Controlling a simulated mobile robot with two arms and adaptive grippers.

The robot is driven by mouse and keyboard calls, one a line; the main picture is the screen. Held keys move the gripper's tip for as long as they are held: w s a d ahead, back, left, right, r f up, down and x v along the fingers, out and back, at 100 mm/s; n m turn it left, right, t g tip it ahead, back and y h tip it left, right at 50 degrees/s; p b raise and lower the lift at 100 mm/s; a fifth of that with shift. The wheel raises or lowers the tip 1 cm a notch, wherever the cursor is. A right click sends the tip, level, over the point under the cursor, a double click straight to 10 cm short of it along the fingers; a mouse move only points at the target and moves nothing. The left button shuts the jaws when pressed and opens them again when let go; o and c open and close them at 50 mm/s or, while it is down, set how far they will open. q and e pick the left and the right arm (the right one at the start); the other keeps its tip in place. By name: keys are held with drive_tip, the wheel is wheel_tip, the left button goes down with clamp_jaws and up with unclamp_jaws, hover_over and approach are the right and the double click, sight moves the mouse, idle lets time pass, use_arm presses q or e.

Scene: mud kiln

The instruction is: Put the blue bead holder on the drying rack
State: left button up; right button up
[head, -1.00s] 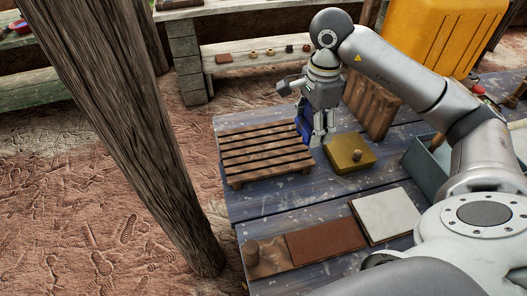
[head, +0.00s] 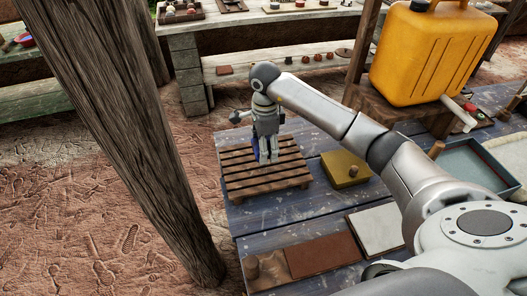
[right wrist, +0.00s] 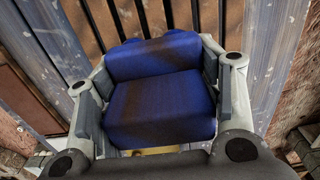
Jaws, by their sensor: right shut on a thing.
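The blue bead holder (right wrist: 160,95) fills the middle of the right wrist view, between the two fingers of my right gripper (right wrist: 158,108). The gripper is shut on it. In the head view the right gripper (head: 267,158) is over the slatted wooden drying rack (head: 240,187), and only a blue sliver of the holder (head: 255,147) shows beside the fingers. Dark gaps between the rack's slats show behind the holder in the wrist view. I cannot tell whether the holder touches the slats. My left gripper is not in view.
A brown board (head: 322,255) and a white tile (head: 378,228) lie in front. A yellow jerrycan (head: 430,55) stands at the back right. A thick wooden post (head: 120,130) rises at the left.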

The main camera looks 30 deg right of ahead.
drive_tip(key=f, duration=0.1)
drive_tip(key=f+p, duration=0.1)
drive_tip(key=f, duration=0.1)
drive_tip(key=shift+w+a, duration=0.15)
drive_tip(key=shift+a, duration=0.05)
drive_tip(key=shift+f, duration=0.25)
drive_tip(key=shift+f, duration=0.1)
drive_tip(key=shift+f, duration=0.15)
drive_tip(key=o, duration=1.1)
drive_tip(key=shift+o, duration=0.2)
